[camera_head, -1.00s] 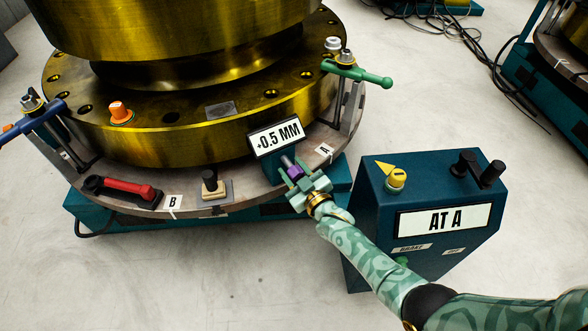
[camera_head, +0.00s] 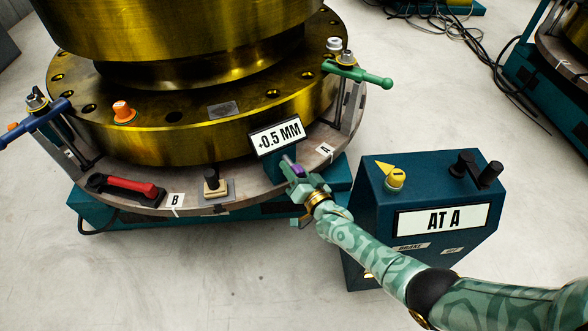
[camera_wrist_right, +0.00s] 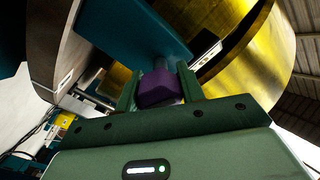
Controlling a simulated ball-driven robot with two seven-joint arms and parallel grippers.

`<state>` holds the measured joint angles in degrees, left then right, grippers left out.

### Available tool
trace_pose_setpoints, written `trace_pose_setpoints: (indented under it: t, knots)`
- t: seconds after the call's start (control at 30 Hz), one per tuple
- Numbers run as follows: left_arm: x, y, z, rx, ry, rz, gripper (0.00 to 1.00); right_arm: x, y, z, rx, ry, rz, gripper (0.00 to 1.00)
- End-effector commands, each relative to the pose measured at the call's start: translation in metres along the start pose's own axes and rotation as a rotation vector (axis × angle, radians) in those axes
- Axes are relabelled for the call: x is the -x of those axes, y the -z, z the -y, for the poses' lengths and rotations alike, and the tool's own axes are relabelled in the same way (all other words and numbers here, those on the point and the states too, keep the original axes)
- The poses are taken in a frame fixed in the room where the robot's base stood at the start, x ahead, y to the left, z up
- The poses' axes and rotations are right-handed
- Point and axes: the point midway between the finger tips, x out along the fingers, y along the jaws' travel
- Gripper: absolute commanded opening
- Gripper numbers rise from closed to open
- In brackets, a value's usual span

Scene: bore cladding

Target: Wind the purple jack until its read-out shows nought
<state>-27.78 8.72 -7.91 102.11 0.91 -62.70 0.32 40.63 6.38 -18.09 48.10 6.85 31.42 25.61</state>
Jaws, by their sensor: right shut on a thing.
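The purple jack (camera_head: 298,170) sits at the front edge of the round table, below its read-out (camera_head: 276,135), which shows +0.5 MM. My right gripper (camera_head: 300,178) is shut on the purple jack's head. In the right wrist view the purple head (camera_wrist_right: 158,88) is between the two green fingers, with a grey shaft running on from it towards the teal block. The fingers hide part of the jack. My left gripper is not in view.
The teal console (camera_head: 425,250) reads AT A and stands close to my right forearm. A green-handled clamp (camera_head: 357,73), blue-handled clamp (camera_head: 36,120), red-handled tool (camera_head: 125,190) and orange knob (camera_head: 123,111) are around the brass flange (camera_head: 190,140).

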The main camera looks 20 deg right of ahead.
Motion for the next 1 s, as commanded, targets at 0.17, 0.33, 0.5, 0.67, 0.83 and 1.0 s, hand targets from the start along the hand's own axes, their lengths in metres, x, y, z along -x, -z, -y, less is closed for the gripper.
trace_pose_setpoints:
  t: [0.17, 0.33, 0.5, 0.67, 0.83, 1.0]
  knots:
    - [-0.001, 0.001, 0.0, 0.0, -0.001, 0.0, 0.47, 0.002, -0.003, -0.003, -0.163, -0.005, 0.007, 0.16]
    - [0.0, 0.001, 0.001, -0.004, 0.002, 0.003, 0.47, 0.002, -0.004, -0.003, -0.32, -0.006, 0.007, 0.16]
    - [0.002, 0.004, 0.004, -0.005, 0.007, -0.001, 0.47, 0.002, -0.004, -0.002, -0.458, -0.006, 0.007, 0.16]
    - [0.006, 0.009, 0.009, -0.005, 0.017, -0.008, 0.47, 0.002, -0.004, -0.002, -0.563, -0.007, 0.006, 0.16]
    - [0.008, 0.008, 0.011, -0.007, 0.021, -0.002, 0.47, 0.002, -0.004, -0.002, -0.64, -0.007, 0.007, 0.16]
    - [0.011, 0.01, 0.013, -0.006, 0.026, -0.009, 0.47, 0.002, -0.004, -0.002, -0.684, -0.007, 0.006, 0.16]
